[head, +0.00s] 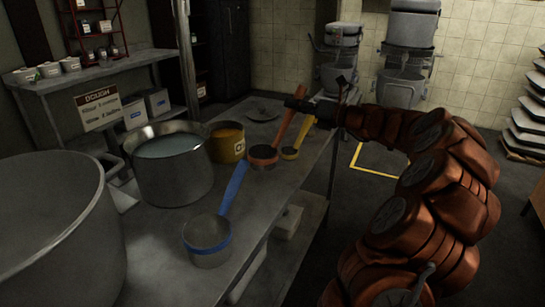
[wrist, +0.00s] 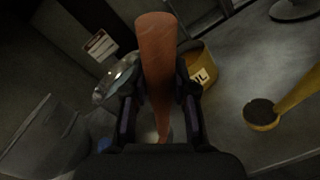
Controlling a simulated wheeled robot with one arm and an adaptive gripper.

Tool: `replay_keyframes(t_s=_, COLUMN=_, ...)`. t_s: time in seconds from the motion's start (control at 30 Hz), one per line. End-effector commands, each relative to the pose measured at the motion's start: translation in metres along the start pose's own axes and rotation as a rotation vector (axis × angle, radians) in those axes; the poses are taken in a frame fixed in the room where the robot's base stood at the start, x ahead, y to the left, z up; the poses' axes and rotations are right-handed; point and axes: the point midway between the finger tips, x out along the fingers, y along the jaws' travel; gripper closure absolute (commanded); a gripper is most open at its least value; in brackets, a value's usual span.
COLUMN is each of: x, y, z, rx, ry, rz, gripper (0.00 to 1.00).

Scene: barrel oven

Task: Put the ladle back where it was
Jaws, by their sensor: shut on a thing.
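An orange-handled ladle (head: 262,153) is at the right part of the metal table, its bowl low over the tabletop; I cannot tell whether it touches. Its handle rises toward the upper right. My gripper (head: 295,104) is shut on the upper handle. In the wrist view the orange handle (wrist: 156,60) runs between the fingers of my gripper (wrist: 158,95), and its bowl is mostly hidden. A blue ladle (head: 208,238) stands at the table's near edge, handle leaning up. A yellow ladle (head: 290,153) is just right of the orange one and also shows in the wrist view (wrist: 262,113).
A pot of water (head: 172,170) and a yellow oil tin (head: 227,146) stand behind the ladles. A large metal bowl (head: 50,235) fills the near left. A small plate (head: 262,115) lies at the table's far end. Open floor lies right of the table.

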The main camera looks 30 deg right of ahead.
Motion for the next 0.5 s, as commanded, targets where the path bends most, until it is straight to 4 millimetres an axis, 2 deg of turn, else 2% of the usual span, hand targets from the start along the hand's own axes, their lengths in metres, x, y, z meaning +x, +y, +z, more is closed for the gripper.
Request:
replay_keyframes(t_s=0.03, x=0.001, y=-0.006, z=-0.011, rx=0.004, ry=0.001, rz=0.002, gripper=1.00)
replay_keyframes(t_s=0.2, x=0.001, y=-0.019, z=-0.032, rx=0.004, ry=0.002, rz=0.003, gripper=1.00)
replay_keyframes(t_s=0.5, x=0.000, y=-0.032, z=-0.049, rx=0.002, ry=0.000, rz=0.001, gripper=1.00)
